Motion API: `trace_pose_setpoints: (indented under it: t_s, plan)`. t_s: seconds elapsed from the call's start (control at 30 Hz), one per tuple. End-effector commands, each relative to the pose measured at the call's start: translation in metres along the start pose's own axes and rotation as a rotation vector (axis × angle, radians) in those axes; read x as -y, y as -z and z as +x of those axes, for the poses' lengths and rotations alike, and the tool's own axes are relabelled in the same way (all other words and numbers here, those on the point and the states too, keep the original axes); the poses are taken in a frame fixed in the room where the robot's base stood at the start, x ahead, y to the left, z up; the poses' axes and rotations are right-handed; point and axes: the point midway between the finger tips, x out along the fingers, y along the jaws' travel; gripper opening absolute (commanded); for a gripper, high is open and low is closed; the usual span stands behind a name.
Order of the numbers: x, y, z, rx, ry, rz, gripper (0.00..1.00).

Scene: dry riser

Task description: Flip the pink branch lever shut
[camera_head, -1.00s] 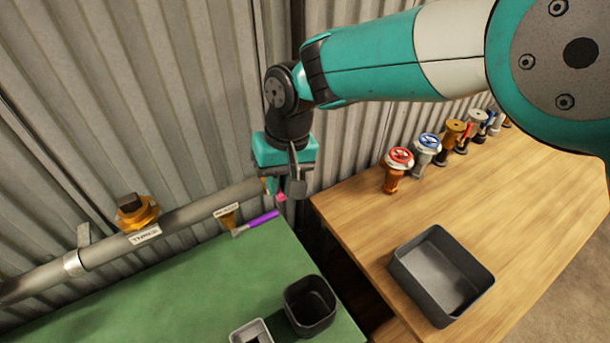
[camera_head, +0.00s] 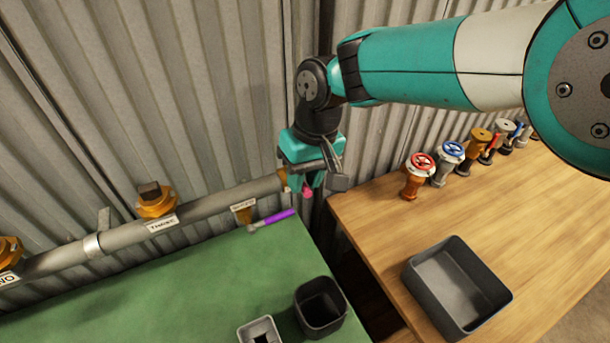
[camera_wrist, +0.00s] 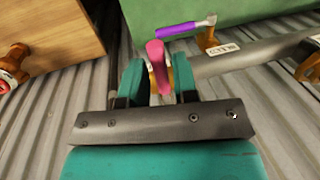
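The pink branch lever (camera_head: 308,193) is at the right end of the grey pipe in the head view, partly hidden by my gripper. In the wrist view the pink lever (camera_wrist: 157,58) stands beyond and between my gripper's two teal fingers, with orange metal just behind it. My gripper (camera_wrist: 159,82) has its fingers apart, one on each side of the lever; whether either touches it I cannot tell. In the head view my gripper (camera_head: 310,180) points down at the pipe's right end.
A purple lever (camera_head: 278,216) on a brass branch sits just left on the pipe (camera_head: 210,205). A green bench (camera_head: 170,280) holds a dark bin (camera_head: 320,308). A wooden table (camera_head: 400,235) at the right holds several valves and a grey tray (camera_head: 412,285).

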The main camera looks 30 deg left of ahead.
Motion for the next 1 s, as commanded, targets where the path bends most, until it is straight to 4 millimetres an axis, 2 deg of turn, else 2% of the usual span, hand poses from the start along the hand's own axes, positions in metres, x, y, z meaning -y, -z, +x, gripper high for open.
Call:
trace_pose_setpoints:
  t_s: [0.33, 0.47, 0.67, 1.0]
  plan:
    - [-0.001, 0.0, -0.001, -0.002, -0.001, 0.007, 0.41]
    - [-0.002, 0.001, -0.011, -0.005, -0.001, 0.008, 0.41]
    - [-0.002, 0.001, -0.052, -0.009, -0.002, 0.007, 0.41]
    - [0.0, 0.0, -0.146, -0.003, -0.002, 0.006, 0.41]
